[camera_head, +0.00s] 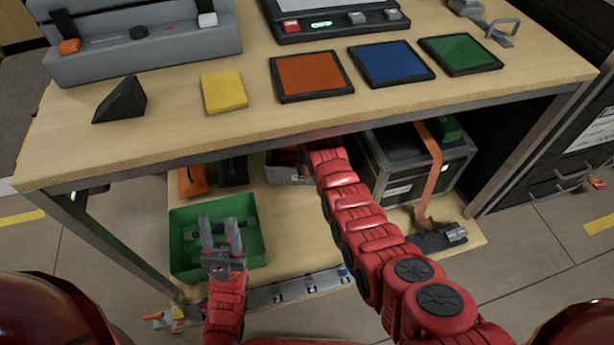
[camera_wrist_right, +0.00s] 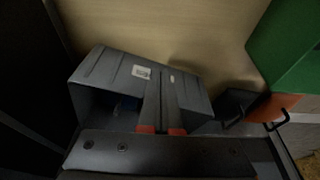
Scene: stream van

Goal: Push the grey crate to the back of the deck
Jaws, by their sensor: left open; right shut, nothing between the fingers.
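The grey crate (camera_head: 288,172) is on the wooden deck under the worktop, in the middle of the head view. My right arm and the worktop edge hide much of it. In the right wrist view the grey crate (camera_wrist_right: 110,75) shows close up, with a white label on its wall and something blue inside. My right gripper (camera_wrist_right: 162,82) is shut and empty, its fingers overlapping the crate wall. I cannot tell whether they touch it. In the head view this gripper is hidden under the worktop. My left gripper (camera_head: 219,228) is open and empty above the green crate.
The green crate (camera_head: 185,262) stands at the deck's front left, with orange (camera_head: 194,182) and black (camera_head: 233,171) items behind it. A black case (camera_head: 392,180) with an orange strap stands right of the grey crate. Bare deck (camera_head: 300,235) lies in front. The worktop (camera_head: 180,125) overhangs.

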